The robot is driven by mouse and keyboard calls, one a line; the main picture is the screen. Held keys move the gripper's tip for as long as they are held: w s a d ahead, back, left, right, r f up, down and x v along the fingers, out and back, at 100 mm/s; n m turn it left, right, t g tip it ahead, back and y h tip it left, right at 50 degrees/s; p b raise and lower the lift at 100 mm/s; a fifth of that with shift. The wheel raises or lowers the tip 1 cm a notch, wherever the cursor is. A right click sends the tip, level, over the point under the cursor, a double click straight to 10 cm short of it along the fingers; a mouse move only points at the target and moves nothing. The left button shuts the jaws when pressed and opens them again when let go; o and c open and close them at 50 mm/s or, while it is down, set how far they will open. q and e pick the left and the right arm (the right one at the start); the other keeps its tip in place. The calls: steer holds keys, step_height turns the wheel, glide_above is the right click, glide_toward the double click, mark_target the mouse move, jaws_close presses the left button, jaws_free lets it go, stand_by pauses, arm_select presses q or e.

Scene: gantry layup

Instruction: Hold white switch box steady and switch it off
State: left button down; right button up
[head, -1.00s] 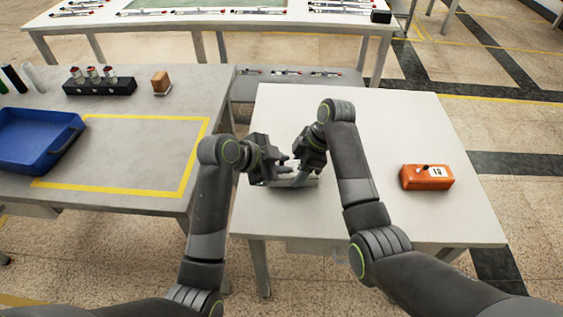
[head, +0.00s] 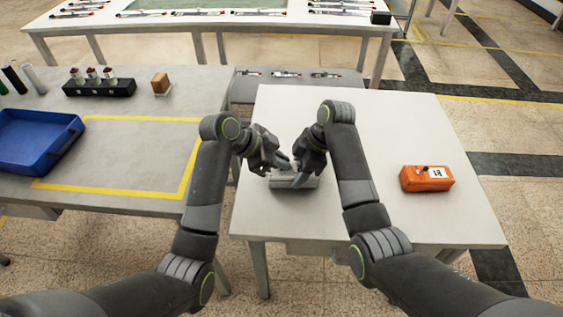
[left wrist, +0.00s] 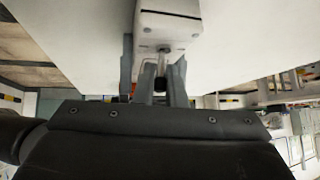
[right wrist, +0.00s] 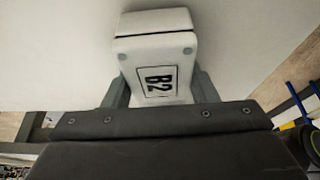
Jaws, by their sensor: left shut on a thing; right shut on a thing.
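The white switch box (head: 311,184) lies on the white table, below both grippers and partly hidden by them in the head view. My right gripper (right wrist: 155,95) is shut on the box body, a finger on either side, beside its "B2" label. The box (right wrist: 150,25) fills the middle of the right wrist view. In the left wrist view the box (left wrist: 168,25) shows its end with a small metal switch lever (left wrist: 163,60). My left gripper (left wrist: 158,82) is shut on this lever, its fingers on either side. The lever's on or off position cannot be told.
An orange switch box (head: 427,179) stands at the table's right. The white table (head: 390,120) is otherwise clear.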

arm_select(q)
steer(key=w+n+g, duration=0.1)
steer(key=g, duration=0.1)
steer(key=w+n+g, duration=0.1)
steer(key=g, duration=0.1)
steer(key=shift+a+f, duration=0.1)
steer(key=shift+g, duration=0.4)
stand_by(0.3)
steer(key=c, duration=1.8)
jaws_free()
steer(key=shift+a, duration=0.1)
steer(key=v, duration=1.2)
steer(key=shift+a+f, duration=0.1)
arm_select(e)
steer(key=o, duration=1.2)
steer(key=shift+c, duration=0.2)
